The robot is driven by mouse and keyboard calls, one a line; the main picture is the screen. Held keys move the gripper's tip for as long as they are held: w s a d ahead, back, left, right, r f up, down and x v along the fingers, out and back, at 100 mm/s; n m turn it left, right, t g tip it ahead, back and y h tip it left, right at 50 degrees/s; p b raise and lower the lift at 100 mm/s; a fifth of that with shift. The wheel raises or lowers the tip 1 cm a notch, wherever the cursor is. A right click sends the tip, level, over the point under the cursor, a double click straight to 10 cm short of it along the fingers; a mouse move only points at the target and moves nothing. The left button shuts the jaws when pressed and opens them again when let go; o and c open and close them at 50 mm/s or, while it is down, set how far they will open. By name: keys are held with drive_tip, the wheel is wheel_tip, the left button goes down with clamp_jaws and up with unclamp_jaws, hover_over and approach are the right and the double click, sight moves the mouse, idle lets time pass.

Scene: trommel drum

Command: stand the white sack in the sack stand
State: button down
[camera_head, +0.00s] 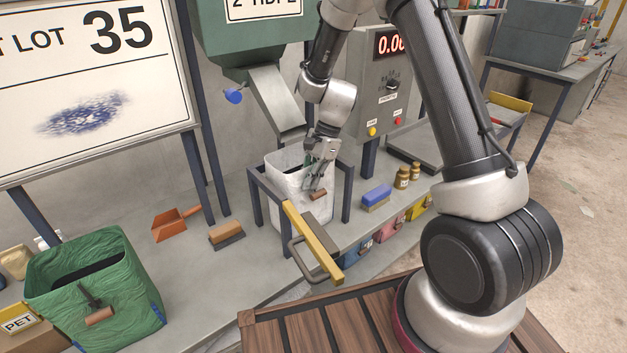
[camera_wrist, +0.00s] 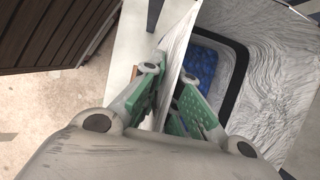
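The white sack (camera_head: 289,168) stands upright inside the dark-legged sack stand (camera_head: 346,192), below a grey chute. Its mouth is open, and a brown grip (camera_head: 318,194) shows on its front. My gripper (camera_head: 318,170) points down at the sack's front right rim. In the wrist view the gripper fingers (camera_wrist: 172,98) come close together on either side of the sack's thin wall (camera_wrist: 178,62), apparently pinching it. The sack's inside shows blue contents (camera_wrist: 202,75) at the bottom. The fingertips' contact with the wall is partly hidden.
A yellow bar (camera_head: 312,242) with a grey handle crosses the stand's front. A green sack (camera_head: 95,285), an orange dustpan (camera_head: 174,222) and a brown brush (camera_head: 226,234) are to the left.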

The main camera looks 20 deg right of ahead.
drive_tip(key=shift+f, duration=0.25)
drive_tip(key=c, duration=1.6)
unclamp_jaws()
drive_tip(key=shift+o, duration=0.2)
